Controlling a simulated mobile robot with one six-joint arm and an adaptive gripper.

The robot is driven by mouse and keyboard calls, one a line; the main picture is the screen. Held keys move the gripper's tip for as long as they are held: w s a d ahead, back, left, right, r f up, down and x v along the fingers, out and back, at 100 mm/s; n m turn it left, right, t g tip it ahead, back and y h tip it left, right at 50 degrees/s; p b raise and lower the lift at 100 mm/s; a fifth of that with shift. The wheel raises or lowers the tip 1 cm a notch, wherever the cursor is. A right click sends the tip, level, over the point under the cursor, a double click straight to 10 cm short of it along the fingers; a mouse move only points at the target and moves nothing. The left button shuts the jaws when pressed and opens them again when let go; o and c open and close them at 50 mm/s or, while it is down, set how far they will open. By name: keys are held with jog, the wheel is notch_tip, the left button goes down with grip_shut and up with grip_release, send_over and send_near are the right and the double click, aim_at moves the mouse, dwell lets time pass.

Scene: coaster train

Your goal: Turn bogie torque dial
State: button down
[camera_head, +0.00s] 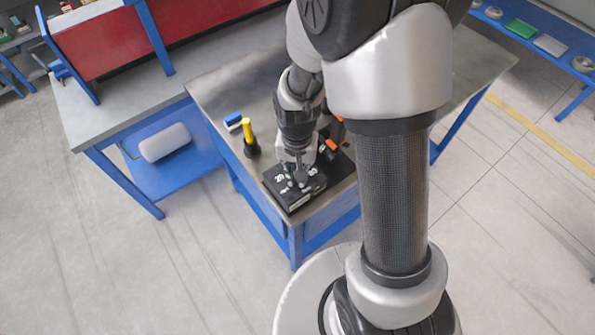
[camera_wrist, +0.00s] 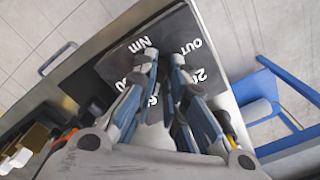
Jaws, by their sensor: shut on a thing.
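The black torque panel (camera_head: 310,193) lies on the near corner of the metal worktable. In the wrist view the panel (camera_wrist: 165,37) carries white markings, with "Nm", "OUT" and partly covered numbers readable. My gripper (camera_head: 297,180) points down onto this panel. In the wrist view its two fingers (camera_wrist: 164,72) are close together over the middle of the markings. They are shut on the dial, which they and their linkages hide almost wholly. The dial's pointer and setting cannot be made out.
A yellow-and-black tool (camera_head: 248,137) stands left of my gripper, with a blue-and-white block (camera_head: 232,121) behind it. Orange parts (camera_head: 333,145) lie close to the right. A grey workbench (camera_head: 130,95) with a white roll (camera_head: 165,143) on its shelf stands left.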

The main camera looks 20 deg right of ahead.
jog(key=shift+m, duration=0.5)
jog(key=c, duration=1.6)
grip_release()
jog(key=shift+c, duration=0.2)
notch_tip(320, 180, up, 12)
